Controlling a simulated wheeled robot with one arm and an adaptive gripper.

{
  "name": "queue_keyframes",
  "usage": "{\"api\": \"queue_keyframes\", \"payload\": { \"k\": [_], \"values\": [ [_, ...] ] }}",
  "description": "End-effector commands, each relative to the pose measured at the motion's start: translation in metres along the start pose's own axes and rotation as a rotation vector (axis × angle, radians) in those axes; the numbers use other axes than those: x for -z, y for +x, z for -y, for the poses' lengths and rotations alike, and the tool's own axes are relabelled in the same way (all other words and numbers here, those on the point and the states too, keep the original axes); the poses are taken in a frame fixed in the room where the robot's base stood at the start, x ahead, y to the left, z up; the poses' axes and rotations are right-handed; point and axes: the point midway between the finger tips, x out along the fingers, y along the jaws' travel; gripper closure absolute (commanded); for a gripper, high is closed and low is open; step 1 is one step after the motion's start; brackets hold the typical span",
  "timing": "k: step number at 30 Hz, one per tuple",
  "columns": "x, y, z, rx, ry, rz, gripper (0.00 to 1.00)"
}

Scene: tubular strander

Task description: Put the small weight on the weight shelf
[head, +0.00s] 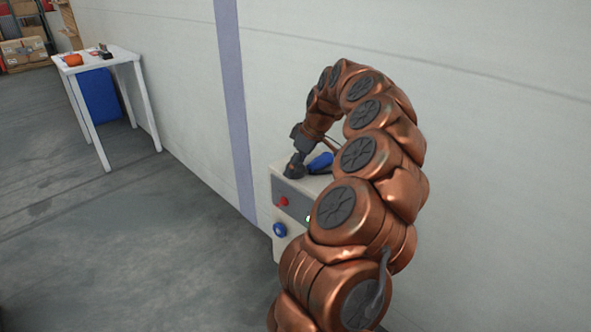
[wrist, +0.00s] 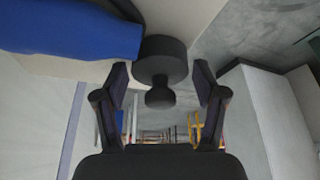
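The small weight, a dark cylinder with a narrower knob (wrist: 160,60), shows at the top middle of the wrist view. My gripper (wrist: 160,84) is open, with one finger on each side of the knob and a visible gap on both sides. In the head view my gripper (head: 296,166) is low over the near left corner of a white cabinet top (head: 312,183); the weight cannot be told apart from the dark fingers there. I cannot pick out a weight shelf for certain in either view.
A blue object (head: 321,161) lies on the cabinet top close to my gripper; it also shows in the wrist view (wrist: 70,30). The cabinet front has a red button (head: 284,201) and a blue knob (head: 279,230). A white table (head: 100,58) stands far left. The floor between is clear.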

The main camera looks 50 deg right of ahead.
Motion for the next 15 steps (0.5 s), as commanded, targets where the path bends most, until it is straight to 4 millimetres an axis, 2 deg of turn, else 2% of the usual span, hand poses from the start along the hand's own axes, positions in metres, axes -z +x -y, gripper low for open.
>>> {"api": "queue_keyframes", "payload": {
  "k": [2, 15],
  "values": [
    [0.0, 0.0, 0.0001, 0.0, 0.0, 0.0, 0.42],
    [0.0, 0.0001, 0.0001, 0.0, 0.0, 0.0, 0.87]
  ]
}}
